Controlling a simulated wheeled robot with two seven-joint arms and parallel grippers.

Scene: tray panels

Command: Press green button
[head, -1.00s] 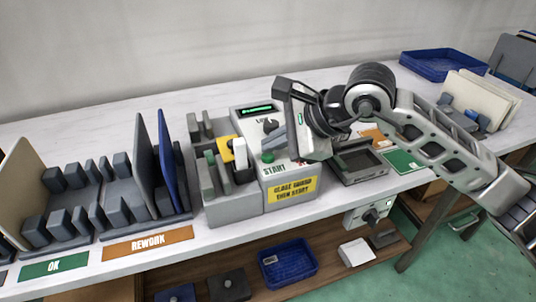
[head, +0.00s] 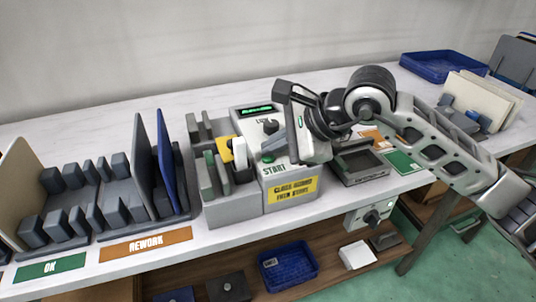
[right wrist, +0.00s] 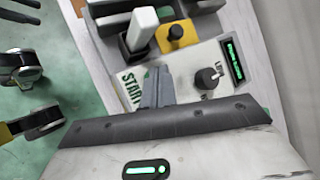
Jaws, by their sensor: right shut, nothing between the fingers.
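The green button (head: 268,158) sits on the sloped top of a grey control box (head: 290,207), just above the word START. In the right wrist view only a sliver of green (right wrist: 147,73) shows beside the fingers. My right gripper (head: 272,147) is shut and empty, its fingertips right at the button and partly covering it. The fingers also show in the right wrist view (right wrist: 158,75), pointing at the panel beside START. I cannot tell whether they touch the button or whether it is pushed in. My left gripper is not in view.
A dark knob (head: 270,126) and a lit green display (head: 257,110) sit behind the button. A lever with a white handle (head: 240,153) and yellow block stands left. A dark tray (head: 360,160) lies right. Panel racks (head: 100,215) stand far left.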

